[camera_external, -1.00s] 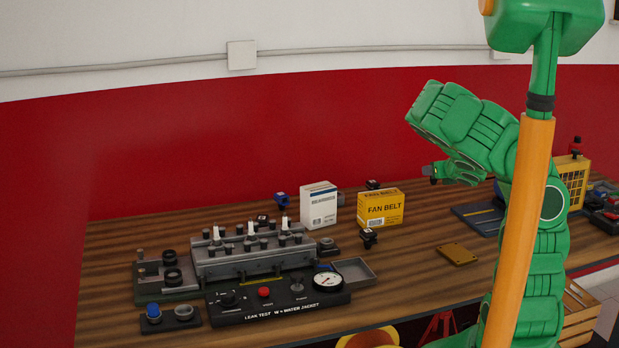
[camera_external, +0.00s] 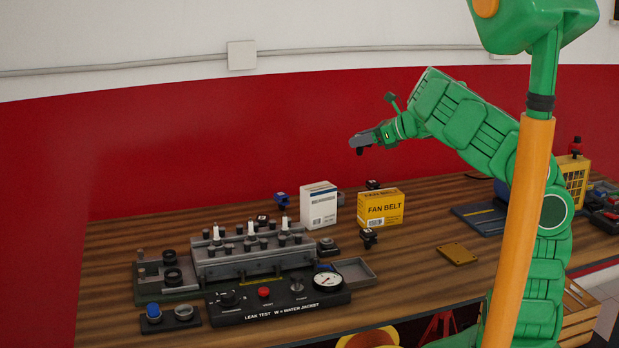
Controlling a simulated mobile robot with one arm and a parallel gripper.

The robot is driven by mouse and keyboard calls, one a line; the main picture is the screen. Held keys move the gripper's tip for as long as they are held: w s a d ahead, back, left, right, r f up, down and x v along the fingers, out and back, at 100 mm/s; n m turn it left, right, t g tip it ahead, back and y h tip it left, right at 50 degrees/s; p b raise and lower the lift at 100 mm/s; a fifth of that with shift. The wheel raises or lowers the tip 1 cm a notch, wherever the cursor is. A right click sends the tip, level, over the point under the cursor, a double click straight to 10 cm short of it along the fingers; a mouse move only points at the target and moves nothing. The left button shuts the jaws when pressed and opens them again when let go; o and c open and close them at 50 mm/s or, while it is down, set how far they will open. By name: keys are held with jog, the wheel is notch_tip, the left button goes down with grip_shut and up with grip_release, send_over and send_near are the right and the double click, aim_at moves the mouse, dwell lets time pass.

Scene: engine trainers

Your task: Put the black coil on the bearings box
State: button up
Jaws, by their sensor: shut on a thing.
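The bearings box (camera_external: 318,206) is a white carton with a blue patch, standing upright toward the back of the workbench. My gripper (camera_external: 359,146) is in the air, above and to the right of this box in the picture. It is shut on a small dark thing at its tip, which I take for the black coil (camera_external: 360,152). The coil hangs just under the jaws, mostly hidden and too small to show detail. The top of the box is bare.
A yellow fan belt box (camera_external: 380,208) stands right of the bearings box. Small black parts (camera_external: 369,237) and a blue-topped part (camera_external: 281,200) are nearby. A grey cylinder head (camera_external: 252,258) and a leak test panel (camera_external: 278,300) fill the front left. Bench space lies right of the tray (camera_external: 355,271).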

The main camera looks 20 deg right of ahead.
jog(key=s+a+r+n+g+y, duration=0.1)
jog(key=s+a+n+g+y, duration=0.15)
jog(key=s+a+n, duration=0.35)
jog(key=m, duration=0.2)
send_over(318, 186)
jog(key=shift+g, duration=0.45)
jog(key=shift+w+a+f, duration=0.1)
jog(key=shift+f, duration=2.3)
jog(key=shift+w+f, duration=0.1)
jog(key=shift+f, duration=3.8)
jog(key=shift+f, duration=0.15)
jog(key=o, duration=1.2)
jog(key=shift+c, duration=0.2)
jog(key=shift+r, duration=0.2)
jog(key=v, duration=1.2)
